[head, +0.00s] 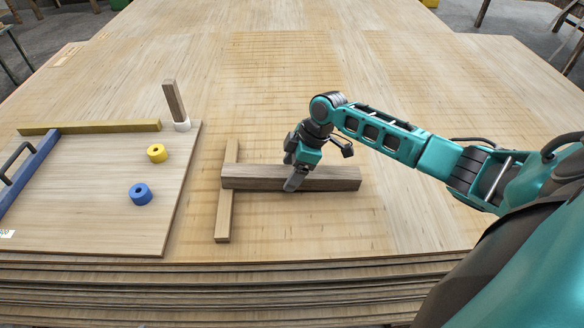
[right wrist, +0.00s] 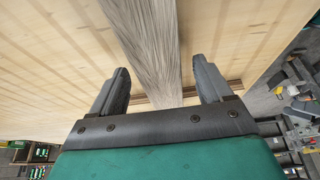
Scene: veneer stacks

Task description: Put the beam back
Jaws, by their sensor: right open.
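A dark brown wooden beam (head: 335,178) lies flat on the veneer, its left end over or against a light wooden strip (head: 229,200) that runs crosswise to it. My right gripper (head: 294,182) is down at the middle of the beam. In the right wrist view the beam (right wrist: 150,45) passes between the two spread fingers of the right gripper (right wrist: 158,88), with gaps showing beside it. The gripper is open and not closed on the beam. My left gripper does not show.
The veneer behind is clear.

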